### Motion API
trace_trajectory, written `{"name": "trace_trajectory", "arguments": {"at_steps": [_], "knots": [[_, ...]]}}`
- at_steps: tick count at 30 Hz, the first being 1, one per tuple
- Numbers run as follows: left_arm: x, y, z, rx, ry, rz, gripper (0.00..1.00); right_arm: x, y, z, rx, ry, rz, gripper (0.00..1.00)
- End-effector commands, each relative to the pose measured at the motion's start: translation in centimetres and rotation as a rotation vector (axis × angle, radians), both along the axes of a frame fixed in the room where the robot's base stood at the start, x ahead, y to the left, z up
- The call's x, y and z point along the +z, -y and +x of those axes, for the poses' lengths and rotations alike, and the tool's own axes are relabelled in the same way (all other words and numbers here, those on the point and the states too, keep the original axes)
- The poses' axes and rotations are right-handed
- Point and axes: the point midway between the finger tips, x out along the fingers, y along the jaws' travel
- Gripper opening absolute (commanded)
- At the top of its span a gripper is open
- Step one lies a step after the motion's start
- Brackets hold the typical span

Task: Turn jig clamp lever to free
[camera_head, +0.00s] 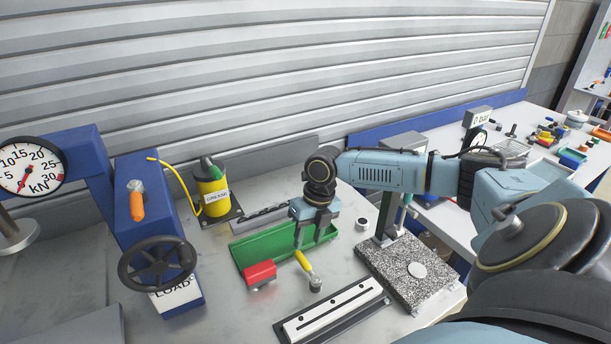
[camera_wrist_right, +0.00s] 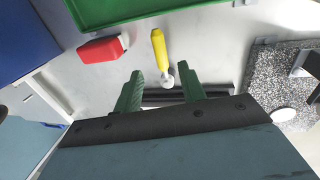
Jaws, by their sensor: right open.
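A small lever with a yellow handle (camera_head: 303,260) and a round metal end (camera_head: 315,284) lies in front of the green tray; I take it as the clamp lever. In the right wrist view the yellow handle (camera_wrist_right: 158,48) points up and away from its metal end (camera_wrist_right: 168,80). My right gripper (camera_head: 313,240) is open and empty, pointing down over the green tray's front side, close to the handle's far end in the head view. In the wrist view its green fingers (camera_wrist_right: 160,90) appear either side of the metal end, apart from it. My left gripper is not in view.
A red block (camera_head: 259,273) sits left of the lever, by the green tray (camera_head: 262,247). A slotted rail (camera_head: 333,312) lies in front and a speckled stone plate (camera_head: 405,262) to the right. A blue press (camera_head: 150,210) with a handwheel stands left, a yellow grease can (camera_head: 211,192) behind.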

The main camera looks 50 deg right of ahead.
Motion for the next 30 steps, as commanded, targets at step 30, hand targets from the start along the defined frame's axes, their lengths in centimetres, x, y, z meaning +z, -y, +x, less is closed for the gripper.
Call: {"name": "trace_trajectory", "arguments": {"at_steps": [30], "knots": [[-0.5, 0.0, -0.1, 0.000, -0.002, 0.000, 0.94, 6.7, 1.2, -0.4, 0.000, -0.001, 0.000, 0.41]]}}
